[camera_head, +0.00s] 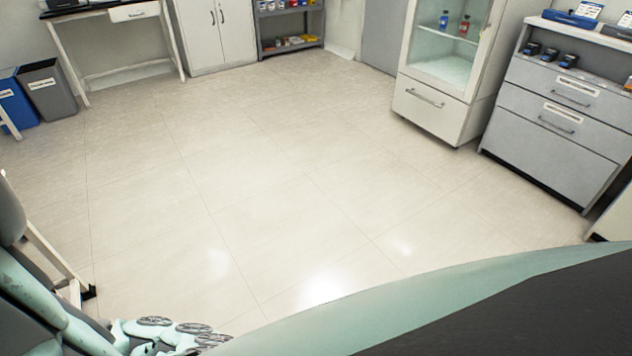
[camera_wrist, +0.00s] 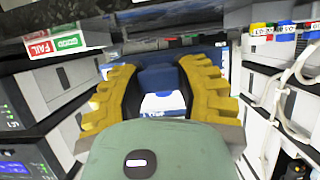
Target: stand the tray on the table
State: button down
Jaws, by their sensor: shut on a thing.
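In the wrist view my gripper (camera_wrist: 158,68) has its two yellow fingers closed on a blue thing with a white label (camera_wrist: 163,103), which I take to be the tray. The fingers stand well apart on either side of it. Its full outline and underside are hidden by the fingers and the wrist. In the head view neither the gripper nor the held thing shows clearly. A white table with a drawer (camera_head: 132,13) stands at the far left in the head view. I cannot tell whether it is the task's table.
In the wrist view, equipment boxes (camera_wrist: 58,82) stand close on the left and white units with cables (camera_wrist: 283,100) on the right. In the head view, the floor is wide and clear; a grey bin (camera_head: 47,88), glass-door cabinet (camera_head: 440,75) and drawer unit (camera_head: 553,120) edge it.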

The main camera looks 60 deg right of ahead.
jog(key=a, duration=0.5)
jog(key=shift+w+a+f, duration=0.2)
jog(key=shift+w+a, duration=0.05)
jog(key=shift+a, duration=0.1)
jog(key=shift+a+f, duration=0.2)
jog(key=shift+f, duration=1.6)
jog(key=shift+f, duration=0.15)
jog(key=c, duration=0.6)
grip_release()
jog(key=shift+d, duration=0.1)
jog(key=shift+c, duration=0.2)
